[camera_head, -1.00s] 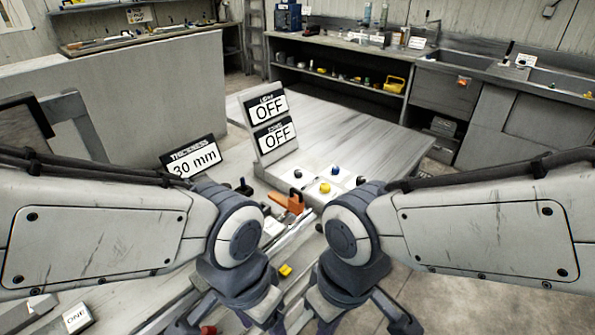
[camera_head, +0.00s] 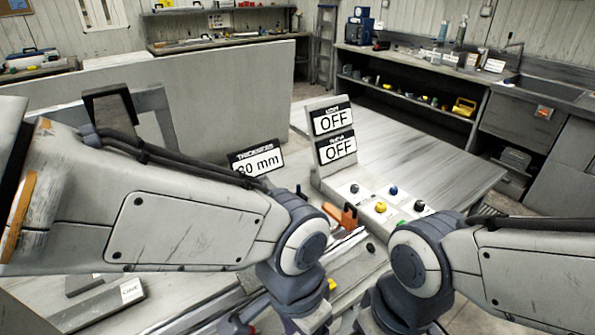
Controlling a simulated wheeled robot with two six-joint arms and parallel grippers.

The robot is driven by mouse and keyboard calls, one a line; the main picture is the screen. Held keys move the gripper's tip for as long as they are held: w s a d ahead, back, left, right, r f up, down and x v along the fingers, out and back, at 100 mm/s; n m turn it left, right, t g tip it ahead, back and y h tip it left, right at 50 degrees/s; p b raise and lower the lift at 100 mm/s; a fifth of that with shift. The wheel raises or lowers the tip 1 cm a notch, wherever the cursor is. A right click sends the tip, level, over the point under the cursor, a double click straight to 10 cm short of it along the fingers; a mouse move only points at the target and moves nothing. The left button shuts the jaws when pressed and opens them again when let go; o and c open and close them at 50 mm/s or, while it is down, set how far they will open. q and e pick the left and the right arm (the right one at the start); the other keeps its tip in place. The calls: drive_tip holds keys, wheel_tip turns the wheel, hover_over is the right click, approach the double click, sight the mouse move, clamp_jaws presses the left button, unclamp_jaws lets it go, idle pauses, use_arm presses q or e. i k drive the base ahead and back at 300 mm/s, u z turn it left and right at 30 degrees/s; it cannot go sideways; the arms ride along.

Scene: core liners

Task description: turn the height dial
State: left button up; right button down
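I cannot make out which control is the height dial. A light panel (camera_head: 375,216) holds small knobs: a yellow knob (camera_head: 380,208), a blue knob (camera_head: 393,190) and black ones, one of them here (camera_head: 419,205). A sign above reads THICKNESS with a value in mm (camera_head: 256,161); its first digit is partly unclear. An orange part (camera_head: 343,216) sits on the bench between my arms. My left wrist (camera_head: 290,285) and my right wrist (camera_head: 405,295) are low in the picture. The grippers are mostly cut off by the bottom edge, so their opening and any contact are hidden.
Two signs reading OFF (camera_head: 333,119) (camera_head: 337,149) stand on an upright panel behind the knobs. A grey table (camera_head: 430,160) lies behind it, bare. A long grey partition (camera_head: 200,95) stands at the left. Shelves and a sink bench line the back wall.

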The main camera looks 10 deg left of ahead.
sight(355, 188)
drive_tip(key=u, duration=0.05)
drive_tip(key=k, duration=0.5)
drive_tip(key=z, duration=1.15)
drive_tip(key=i, duration=0.8)
drive_tip(key=u, duration=2.05)
